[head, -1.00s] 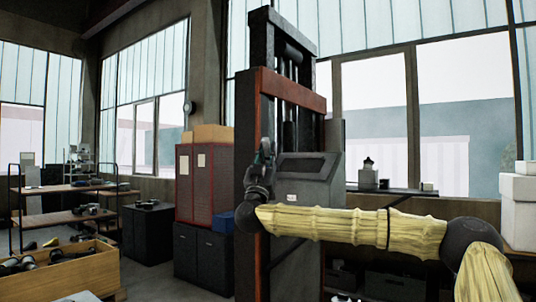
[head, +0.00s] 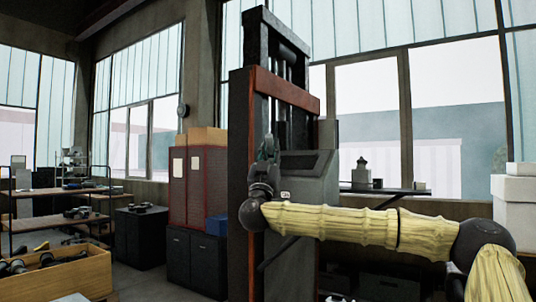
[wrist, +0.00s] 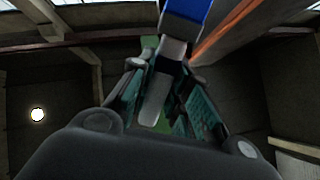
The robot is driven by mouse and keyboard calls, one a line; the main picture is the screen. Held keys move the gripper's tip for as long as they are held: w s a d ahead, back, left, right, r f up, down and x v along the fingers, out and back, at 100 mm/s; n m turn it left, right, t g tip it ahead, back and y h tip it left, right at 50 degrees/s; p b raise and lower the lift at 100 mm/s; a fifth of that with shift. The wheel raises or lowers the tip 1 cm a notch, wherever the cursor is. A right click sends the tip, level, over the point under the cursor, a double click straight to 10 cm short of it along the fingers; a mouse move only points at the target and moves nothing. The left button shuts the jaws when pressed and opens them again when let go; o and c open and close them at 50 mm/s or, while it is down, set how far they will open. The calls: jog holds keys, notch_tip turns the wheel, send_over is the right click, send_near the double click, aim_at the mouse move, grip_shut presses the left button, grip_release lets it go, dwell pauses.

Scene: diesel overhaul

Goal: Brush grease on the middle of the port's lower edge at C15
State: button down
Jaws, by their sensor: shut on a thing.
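My gripper (head: 267,148) points up in the head view, in front of the dark press frame. In the wrist view its two green-and-black fingers (wrist: 160,85) are closed around a grey, handle-like part. A pale section and a blue end (wrist: 187,8) extend beyond the fingers, toward the top of the picture. This looks like the brush, but I cannot make out its bristles or any grease. In the head view the held thing is too small to tell. No port and no C15 mark can be made out in either view.
A tall press frame (head: 240,190) with a grey console (head: 310,172) stands behind my arm. Red cabinets (head: 192,185), dark cabinets (head: 195,262), a wooden crate of parts (head: 75,275) and shelving (head: 62,192) are on the left. White boxes (head: 515,210) stand at right. Bare floor shows between crate and cabinets.

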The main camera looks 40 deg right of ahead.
jog(key=s+d+b, duration=0.2)
jog(key=s+b, duration=0.2)
jog(key=s, duration=0.2)
jog(key=shift+d, duration=0.35)
dwell(0.4)
jog(key=shift+s+f+b, duration=0.1)
jog(key=shift+s+b, duration=0.05)
jog(key=shift+b, duration=0.15)
jog(key=s+d+b, duration=0.2)
jog(key=s+b, duration=0.2)
jog(key=s, duration=0.2)
jog(key=shift+d+b, duration=0.35)
jog(key=shift+f+b, duration=0.15)
jog(key=shift+b, duration=0.35)
jog(key=w+a+b, duration=0.1)
jog(key=w+a, duration=0.2)
jog(key=w, duration=0.5)
jog(key=w+a+b, duration=0.1)
jog(key=w+a, duration=0.2)
jog(key=w, duration=0.4)
jog(key=shift+w+a+b, duration=0.15)
jog(key=shift+w+b, duration=0.2)
dwell(1.5)
